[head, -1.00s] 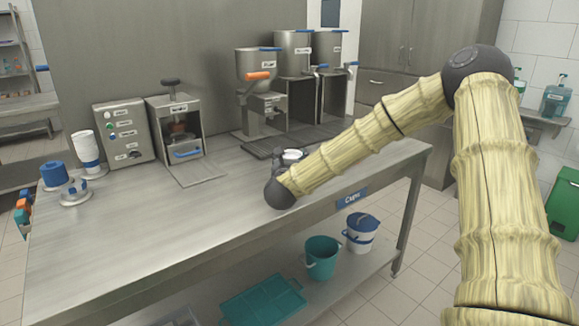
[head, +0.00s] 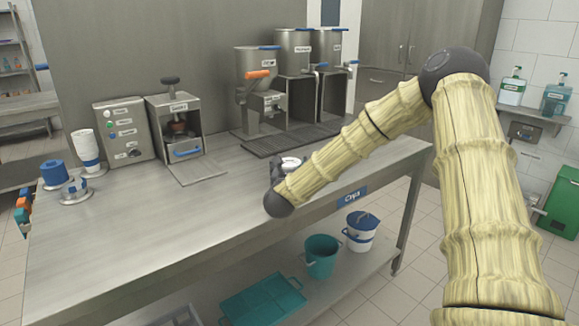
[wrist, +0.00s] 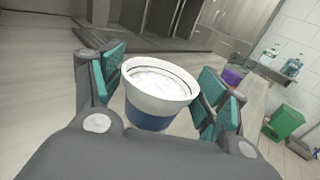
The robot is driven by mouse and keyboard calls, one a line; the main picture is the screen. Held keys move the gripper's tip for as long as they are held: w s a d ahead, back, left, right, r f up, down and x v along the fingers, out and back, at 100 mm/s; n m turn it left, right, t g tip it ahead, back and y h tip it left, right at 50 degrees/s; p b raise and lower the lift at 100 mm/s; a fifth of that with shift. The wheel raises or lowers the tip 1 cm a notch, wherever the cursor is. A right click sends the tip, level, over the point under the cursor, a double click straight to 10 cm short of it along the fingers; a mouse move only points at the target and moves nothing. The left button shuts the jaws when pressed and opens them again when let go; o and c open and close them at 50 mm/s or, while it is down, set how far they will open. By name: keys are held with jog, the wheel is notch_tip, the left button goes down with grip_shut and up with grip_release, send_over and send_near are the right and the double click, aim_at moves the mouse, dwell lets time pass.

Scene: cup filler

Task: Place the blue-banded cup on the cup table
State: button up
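The blue-banded cup (wrist: 158,85) is white above a blue lower band, with something white inside. It sits between the teal-padded fingers of my gripper (wrist: 160,92), which appear shut on it. In the head view the cup's white rim (head: 291,161) shows just beyond my dark wrist, and most of the cup is hidden. The cup table (head: 130,245) is the long steel table with a blue "Cups" label on its front edge. The cup is over its right part, near the front edge. I cannot tell whether its base touches the top.
A drip tray (head: 290,138) and dispensers (head: 258,75) stand behind the cup. A sealer (head: 178,125) and a control box (head: 123,132) are further left, with stacked cups (head: 87,150) at the far left. The table's middle is clear. Buckets (head: 322,257) stand on the shelf below.

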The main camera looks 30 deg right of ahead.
jog(key=shift+r, duration=0.2)
dwell(0.3)
jog(key=b+v, duration=0.1)
jog(key=v, duration=1.1)
